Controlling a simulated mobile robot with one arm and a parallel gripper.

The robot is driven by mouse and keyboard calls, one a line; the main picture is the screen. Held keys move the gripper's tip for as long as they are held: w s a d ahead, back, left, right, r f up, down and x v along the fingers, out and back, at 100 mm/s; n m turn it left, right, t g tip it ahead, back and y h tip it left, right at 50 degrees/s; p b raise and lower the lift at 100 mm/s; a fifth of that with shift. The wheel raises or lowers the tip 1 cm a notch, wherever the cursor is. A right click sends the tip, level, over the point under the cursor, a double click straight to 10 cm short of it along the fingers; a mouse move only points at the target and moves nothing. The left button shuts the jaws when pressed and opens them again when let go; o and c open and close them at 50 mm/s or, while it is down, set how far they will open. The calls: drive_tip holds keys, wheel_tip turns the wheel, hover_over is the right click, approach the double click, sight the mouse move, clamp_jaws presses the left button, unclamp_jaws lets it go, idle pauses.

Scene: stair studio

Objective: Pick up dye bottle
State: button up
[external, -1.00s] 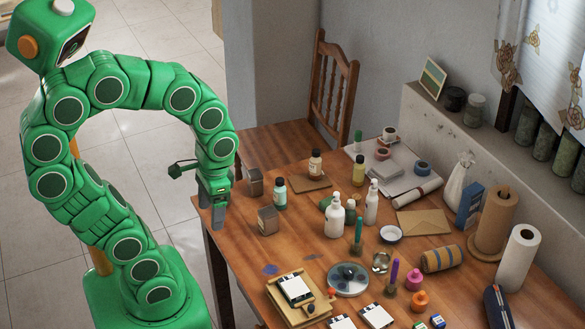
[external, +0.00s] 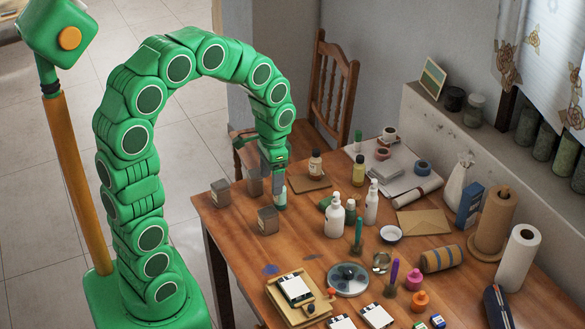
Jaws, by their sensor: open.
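A small bottle (external: 283,198) with teal contents and a pale label stands upright on the wooden table near its back left side; I take it as the dye bottle. My gripper (external: 279,190) points down right at this bottle, with its jaws open. The grey fingers hide the bottle's dark cap and part of its body. I cannot tell whether a finger touches it.
Metal tins (external: 220,193) (external: 267,221) stand close to the left and front of the gripper, with another tin (external: 254,187) just left of it. White bottles (external: 334,220) stand to the right. A wooden chair (external: 333,90) is behind the table.

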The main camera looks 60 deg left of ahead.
drive_tip(key=shift+m+t, duration=0.3)
drive_tip(key=shift+t, duration=0.1)
drive_tip(key=w+a+f, duration=0.3)
drive_tip(key=a+f, duration=0.1)
drive_tip(key=a, duration=0.1)
drive_tip(key=w+a+f, duration=0.4)
drive_tip(key=a, duration=0.1)
drive_tip(key=w+a+f, duration=0.4)
drive_tip(key=a, duration=0.1)
drive_tip(key=shift+a, duration=0.4)
drive_tip(key=shift+s+a+f, duration=0.1)
drive_tip(key=shift+s+f, duration=0.05)
drive_tip(key=shift+f, duration=1.8)
drive_tip(key=shift+s+a+f, duration=0.1)
drive_tip(key=shift+s+f, duration=0.05)
drive_tip(key=shift+f, duration=1.8)
drive_tip(key=c, duration=1.2)
drive_tip(key=shift+r, duration=0.1)
drive_tip(key=shift+c, duration=0.2)
